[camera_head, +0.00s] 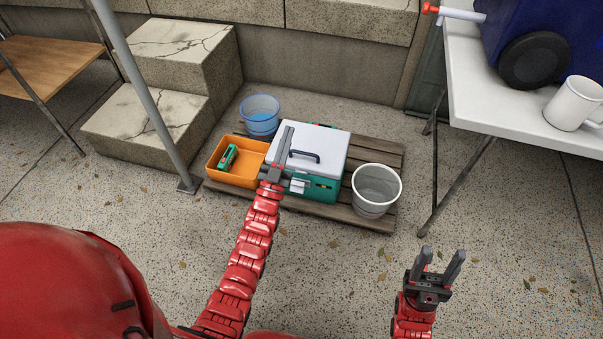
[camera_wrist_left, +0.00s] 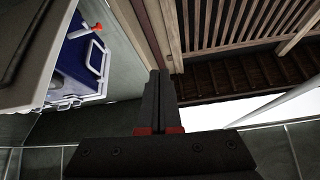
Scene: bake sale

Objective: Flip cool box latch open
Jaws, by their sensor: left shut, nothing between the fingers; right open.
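The cool box (camera_head: 338,148) has a teal body and a white lid with a dark handle (camera_head: 303,156). It sits on a wooden pallet, and its lid is shut. A pale latch (camera_head: 299,186) shows on its front face, just right of my left wrist. My left gripper (camera_head: 287,132) is shut and empty, its fingers pointing up across the left part of the lid in the head view. I cannot tell whether it touches the box. In the left wrist view its fingers (camera_wrist_left: 158,76) are together. My right gripper (camera_head: 441,256) is open and empty, low at the right.
An orange crate (camera_head: 232,180) with a green item (camera_head: 228,157) stands left of the box. A blue bucket (camera_head: 260,115) is behind it, a grey bucket (camera_head: 371,205) to the right. A metal pole (camera_head: 150,95) rises at left, a white table (camera_head: 470,95) at right.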

